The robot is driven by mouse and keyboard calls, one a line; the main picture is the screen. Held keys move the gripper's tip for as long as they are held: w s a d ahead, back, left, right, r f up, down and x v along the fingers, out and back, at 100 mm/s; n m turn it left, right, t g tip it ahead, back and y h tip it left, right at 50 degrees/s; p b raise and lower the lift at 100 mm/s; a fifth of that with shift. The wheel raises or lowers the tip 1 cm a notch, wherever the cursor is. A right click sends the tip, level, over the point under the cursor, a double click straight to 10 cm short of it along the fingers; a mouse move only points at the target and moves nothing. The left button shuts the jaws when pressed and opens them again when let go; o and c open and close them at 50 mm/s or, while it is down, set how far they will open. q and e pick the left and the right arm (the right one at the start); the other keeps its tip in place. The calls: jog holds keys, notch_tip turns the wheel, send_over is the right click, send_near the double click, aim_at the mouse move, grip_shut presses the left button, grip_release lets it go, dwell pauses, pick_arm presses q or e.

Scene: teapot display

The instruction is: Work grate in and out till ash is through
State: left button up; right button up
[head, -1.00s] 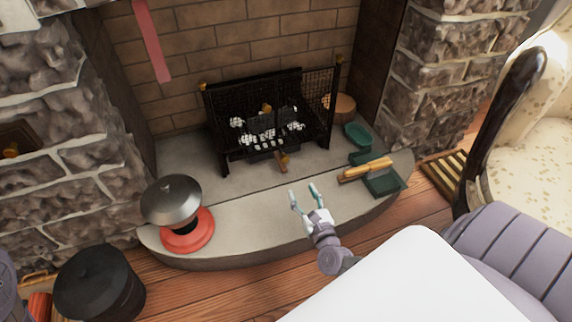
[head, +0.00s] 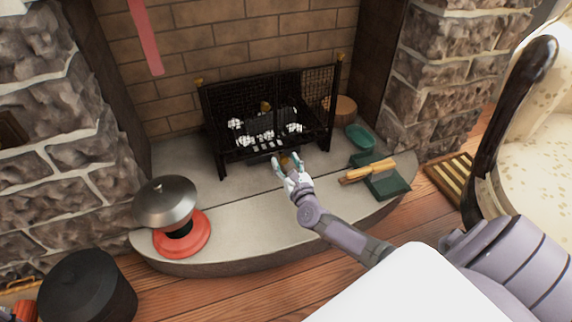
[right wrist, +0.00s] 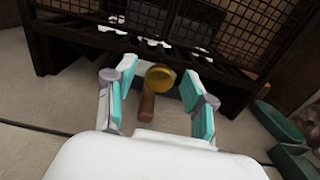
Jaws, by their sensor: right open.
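The black fire grate (head: 268,112) with mesh sides stands on the hearth, with whitish ash (head: 270,135) lying in it. A wooden handle with a brass end sticks out low at its front; in the right wrist view the brass knob (right wrist: 160,77) and the brown handle (right wrist: 147,106) show between my fingers. My right gripper (head: 285,161) is open around that handle, its fingers apart on either side; I see gaps on both sides in the wrist view (right wrist: 160,95). In the head view the gripper partly hides the handle. My left gripper is not in view.
A steel-domed pot on a red base (head: 182,238) stands on the hearth's left. A green dustpan with a wooden-handled brush (head: 368,172) and a green dish (head: 360,138) lie right. A black bucket (head: 88,290) stands on the floor. The stone hearth (head: 240,217) is mostly clear.

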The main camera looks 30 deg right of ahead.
grip_shut()
dwell(0.3)
